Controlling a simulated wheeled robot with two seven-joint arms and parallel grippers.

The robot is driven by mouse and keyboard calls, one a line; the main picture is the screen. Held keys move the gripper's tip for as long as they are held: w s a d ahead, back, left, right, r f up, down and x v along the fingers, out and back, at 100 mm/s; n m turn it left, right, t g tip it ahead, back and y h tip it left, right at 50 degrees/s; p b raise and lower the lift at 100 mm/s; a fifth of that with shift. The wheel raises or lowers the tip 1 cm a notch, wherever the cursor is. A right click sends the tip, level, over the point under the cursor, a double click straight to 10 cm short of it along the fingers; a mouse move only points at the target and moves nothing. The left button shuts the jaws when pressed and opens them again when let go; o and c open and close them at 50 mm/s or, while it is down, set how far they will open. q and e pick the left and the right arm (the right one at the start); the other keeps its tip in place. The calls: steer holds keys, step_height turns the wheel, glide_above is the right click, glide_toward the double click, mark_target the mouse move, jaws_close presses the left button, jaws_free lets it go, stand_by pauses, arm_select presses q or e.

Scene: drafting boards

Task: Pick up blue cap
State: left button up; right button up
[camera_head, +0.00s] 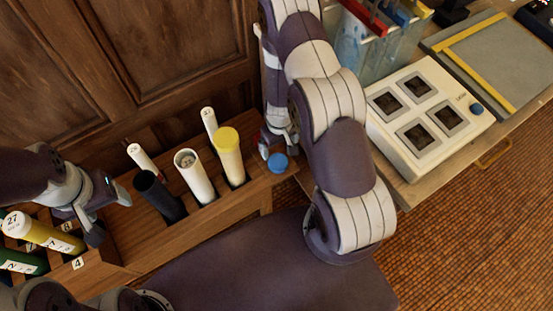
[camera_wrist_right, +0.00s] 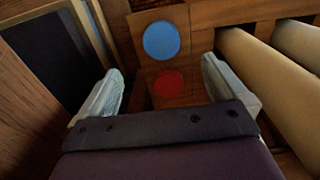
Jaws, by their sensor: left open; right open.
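The blue cap (camera_head: 278,163) is a small round disc on the right end of the wooden rack. In the right wrist view the blue cap (camera_wrist_right: 161,40) lies ahead, between the lines of the two fingers and apart from them. My right gripper (camera_head: 279,145) is beside the cap, pointing down. It is open and empty in the right wrist view (camera_wrist_right: 164,75). My left gripper (camera_head: 108,216) is open over the left part of the rack, near a yellow tube (camera_head: 45,233). Whether it touches that tube is unclear.
The wooden rack (camera_head: 190,232) holds a yellow-capped tube (camera_head: 228,155), a white tube (camera_head: 194,175) and a black tube (camera_head: 158,195). A red disc (camera_wrist_right: 169,85) shows below the cap in the wrist view. A white box with a blue knob (camera_head: 430,115) stands on the right table.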

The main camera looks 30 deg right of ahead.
steer(key=b, duration=0.3)
glide_above(278, 161)
steer(key=f, duration=0.6)
steer(key=shift+s+d+f, duration=0.1)
steer(key=shift+d+f, duration=0.1)
steer(key=f+b, duration=0.4)
steer(key=f, duration=0.1)
steer(key=shift+a+f, duration=0.15)
steer(key=shift+a, duration=0.1)
steer(key=shift+r, duration=0.25)
arm_select(q)
step_height(278, 161, down, 9)
steer(key=shift+w+d, duration=0.15)
steer(key=shift+d, duration=0.05)
arm_select(e)
steer(key=c, duration=1.1)
